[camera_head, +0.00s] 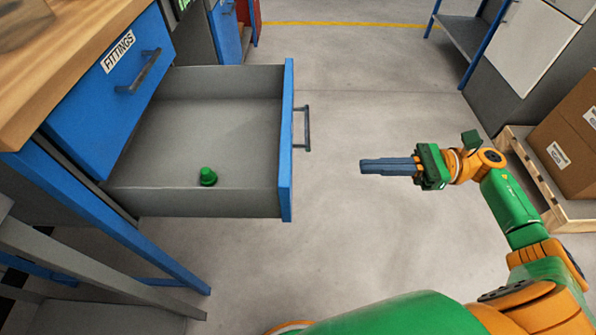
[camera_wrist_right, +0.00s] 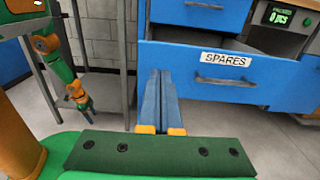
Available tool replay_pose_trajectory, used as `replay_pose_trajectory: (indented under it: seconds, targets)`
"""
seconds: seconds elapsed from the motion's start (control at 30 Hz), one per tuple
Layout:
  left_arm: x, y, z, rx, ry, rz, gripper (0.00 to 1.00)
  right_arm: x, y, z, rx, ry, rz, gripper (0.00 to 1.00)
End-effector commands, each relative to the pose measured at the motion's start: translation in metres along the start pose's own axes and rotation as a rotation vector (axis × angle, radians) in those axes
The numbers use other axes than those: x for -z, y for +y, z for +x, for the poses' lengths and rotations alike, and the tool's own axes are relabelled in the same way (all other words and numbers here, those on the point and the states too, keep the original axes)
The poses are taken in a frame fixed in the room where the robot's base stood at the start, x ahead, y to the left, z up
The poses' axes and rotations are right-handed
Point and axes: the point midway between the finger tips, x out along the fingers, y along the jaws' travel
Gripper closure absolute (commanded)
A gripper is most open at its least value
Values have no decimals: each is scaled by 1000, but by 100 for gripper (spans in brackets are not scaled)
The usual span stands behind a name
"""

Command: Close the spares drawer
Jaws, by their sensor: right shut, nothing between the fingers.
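The spares drawer (camera_head: 288,140) is pulled far out of the blue bench in the head view. Its blue front with a dark bar handle (camera_head: 307,128) faces right, and a small green part (camera_head: 208,176) stands inside. In the right wrist view the drawer front carries a SPARES label (camera_wrist_right: 226,59). My right gripper (camera_head: 364,166) is shut and empty, to the right of the drawer front and apart from it, pointing toward it. Its fingers (camera_wrist_right: 160,85) show in the wrist view. My left gripper (camera_wrist_right: 83,104) hangs at the left in the wrist view; its jaws are too small to judge.
The shut FITTINGS drawer (camera_head: 110,75) is beside the open one, under the wooden bench top (camera_head: 55,55). Cardboard boxes (camera_head: 565,145) on a pallet (camera_head: 535,175) stand at the right. The floor between the drawer and my right gripper is clear.

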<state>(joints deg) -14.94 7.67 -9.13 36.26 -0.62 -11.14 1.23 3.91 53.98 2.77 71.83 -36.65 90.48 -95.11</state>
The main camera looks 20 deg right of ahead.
Motion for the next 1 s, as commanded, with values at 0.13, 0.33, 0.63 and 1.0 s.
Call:
replay_pose_trajectory:
  seconds: [0.13, 0.33, 0.63, 1.0]
  targets:
    - [-2, 8, -18, -17, -10, 7, 34, -8, 1, 32, -2, -6, 3, 100]
    - [-5, 23, -30, -42, -22, 12, 34, -6, 0, 76, 1, -7, 5, 100]
    - [-17, 27, -41, -51, -52, 18, 34, -4, -1, 118, 4, -7, 8, 100]
    - [-17, 29, -41, -54, -52, 19, 34, -2, 0, 123, 4, -5, 8, 100]
